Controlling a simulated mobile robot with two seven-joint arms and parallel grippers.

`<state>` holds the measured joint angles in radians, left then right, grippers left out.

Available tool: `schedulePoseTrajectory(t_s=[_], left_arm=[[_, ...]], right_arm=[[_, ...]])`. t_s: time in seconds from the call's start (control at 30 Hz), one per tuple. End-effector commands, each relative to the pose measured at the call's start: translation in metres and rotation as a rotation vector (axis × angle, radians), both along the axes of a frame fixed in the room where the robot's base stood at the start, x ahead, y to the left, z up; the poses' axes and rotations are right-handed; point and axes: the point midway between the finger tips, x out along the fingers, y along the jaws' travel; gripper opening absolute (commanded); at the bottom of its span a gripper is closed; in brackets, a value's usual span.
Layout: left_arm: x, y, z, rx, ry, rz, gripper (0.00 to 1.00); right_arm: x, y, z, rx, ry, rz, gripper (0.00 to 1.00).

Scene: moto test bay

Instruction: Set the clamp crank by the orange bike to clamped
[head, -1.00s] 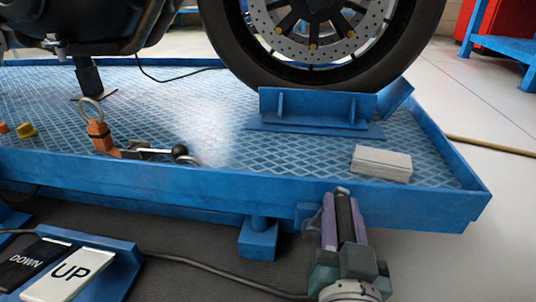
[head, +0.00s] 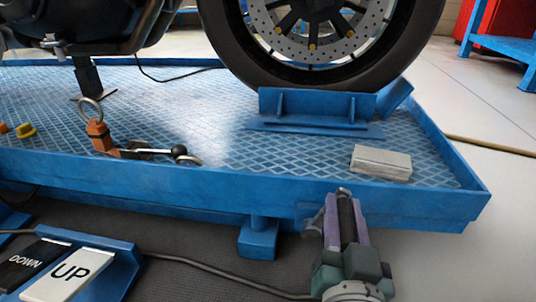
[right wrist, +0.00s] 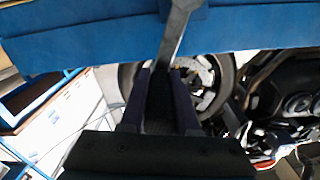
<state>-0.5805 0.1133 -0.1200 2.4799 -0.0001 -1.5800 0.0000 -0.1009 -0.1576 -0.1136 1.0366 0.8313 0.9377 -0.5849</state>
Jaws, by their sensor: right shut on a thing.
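The clamp crank (right wrist: 177,35) shows in the right wrist view as a grey metal arm at the blue lift edge, running down to a dark grip (right wrist: 159,105). My right gripper (head: 344,203) is at the front side of the lift in the head view. Its purple fingers are shut around the dark grip, also in the right wrist view (right wrist: 159,75). In the head view my fingers hide most of the crank. The bike's front wheel (head: 403,55) stands on the lift; no orange part of it shows. My left gripper is out of view.
The blue lift platform (head: 230,183) has a wheel chock (head: 310,107), a grey block (head: 381,162) and an orange tie-down with a black-knobbed lever (head: 150,152). UP (head: 73,272) and DOWN (head: 30,262) pedals and a cable lie front left.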

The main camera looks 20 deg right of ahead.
Motion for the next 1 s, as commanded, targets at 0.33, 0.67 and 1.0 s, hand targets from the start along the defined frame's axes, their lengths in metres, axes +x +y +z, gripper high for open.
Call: schedulePoseTrajectory(t_s=[0.33,0.67,1.0], left_arm=[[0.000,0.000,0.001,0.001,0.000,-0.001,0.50],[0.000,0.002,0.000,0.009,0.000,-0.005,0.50],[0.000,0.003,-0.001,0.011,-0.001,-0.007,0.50]], right_arm=[[-0.009,-0.016,-0.010,0.192,-0.121,0.000,0.00],[-0.017,-0.030,-0.024,0.382,-0.238,0.000,0.00],[-0.021,-0.035,-0.033,0.381,-0.234,0.000,0.00]])
